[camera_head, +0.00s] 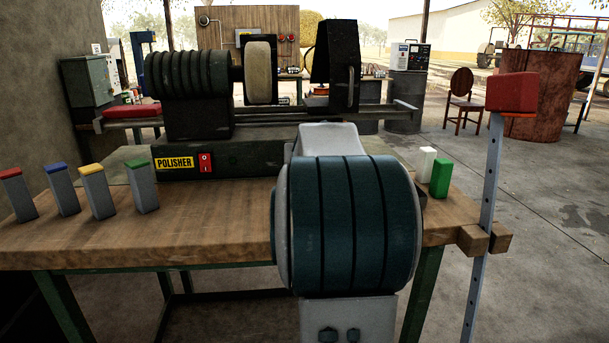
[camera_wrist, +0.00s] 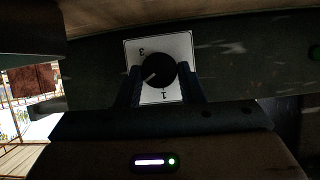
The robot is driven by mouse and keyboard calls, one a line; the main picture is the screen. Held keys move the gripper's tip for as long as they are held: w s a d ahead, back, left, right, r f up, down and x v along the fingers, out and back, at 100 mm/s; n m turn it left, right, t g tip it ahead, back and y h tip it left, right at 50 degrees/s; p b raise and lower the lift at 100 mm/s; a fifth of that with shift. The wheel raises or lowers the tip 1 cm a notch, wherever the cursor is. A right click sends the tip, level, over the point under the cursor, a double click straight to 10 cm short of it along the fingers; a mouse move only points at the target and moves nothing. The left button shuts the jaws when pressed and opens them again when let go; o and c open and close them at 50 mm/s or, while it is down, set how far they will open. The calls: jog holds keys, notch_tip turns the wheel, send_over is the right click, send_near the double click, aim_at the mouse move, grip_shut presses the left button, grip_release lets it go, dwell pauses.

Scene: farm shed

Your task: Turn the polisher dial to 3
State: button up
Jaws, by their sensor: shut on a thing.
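The polisher (camera_head: 250,155) stands on the wooden workbench in the head view, with a yellow label and a red switch. In the wrist view its dial (camera_wrist: 158,68) is a round black knob on a white plate (camera_wrist: 181,45). A "3" shows at the plate's upper left and a "1" below the knob, both turned in this view. The knob's white pointer line slants to the lower left, between these numbers, toward the left finger. My gripper (camera_wrist: 162,80) is shut on the dial, one dark finger on each side. In the head view my arm hides the dial and gripper.
On the workbench (camera_head: 110,245), several grey blocks with coloured tops (camera_head: 93,193) stand at the left. A white block (camera_head: 427,164) and a green block (camera_head: 440,178) stand right of my arm. A red-topped upright post (camera_head: 490,165) rises at the bench's right edge.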

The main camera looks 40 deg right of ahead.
jog(key=shift+d+f+m+b, duration=0.1)
jog(key=shift+f+m+b, duration=0.25)
jog(key=shift+b, duration=0.75)
jog(key=m+t+y+b, duration=0.1)
jog(key=b, duration=0.3)
jog(key=shift+s, duration=0.1)
jog(key=m+y+b, duration=0.1)
jog(key=b, duration=0.2)
jog(key=shift+d+r+t, duration=0.1)
jog(key=shift+t, duration=0.2)
jog(key=shift+r+m, duration=0.1)
jog(key=shift+m, duration=0.25)
jog(key=o, duration=1)
jog(key=shift+s+r, duration=0.1)
jog(key=p+v, duration=0.1)
jog(key=v, duration=1.2)
jog(key=shift+s+p, duration=0.3)
jog(key=shift+s, duration=0.05)
